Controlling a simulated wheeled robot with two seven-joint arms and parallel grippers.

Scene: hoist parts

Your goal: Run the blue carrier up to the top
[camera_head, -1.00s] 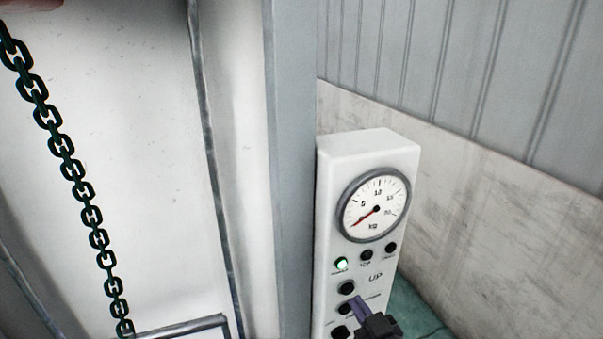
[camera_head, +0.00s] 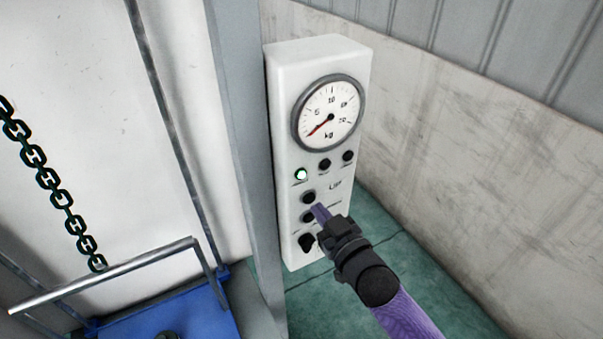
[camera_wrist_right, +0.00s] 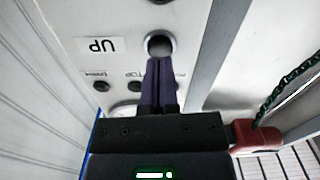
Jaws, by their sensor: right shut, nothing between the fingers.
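The blue carrier (camera_head: 190,318), a blue platform with a grey rail, is low at the bottom left of the head view, partly cut off. The white control box (camera_head: 318,60) has a dial, a lit green lamp (camera_head: 301,175) and dark buttons. My right gripper (camera_head: 317,210) is shut and empty, its purple fingers at the box's button column. In the wrist view, the fingertips (camera_wrist_right: 160,64) are at the round button (camera_wrist_right: 158,46) beside the upside-down UP label (camera_wrist_right: 88,45). Whether they touch or press it, I cannot tell. My left gripper is not in view.
A grey post (camera_head: 240,130) stands between the carrier and the control box. A dark chain (camera_head: 55,190) hangs at the left in front of a pale panel. A scuffed wall (camera_head: 440,140) closes off the right. Green floor (camera_head: 325,305) shows below the box.

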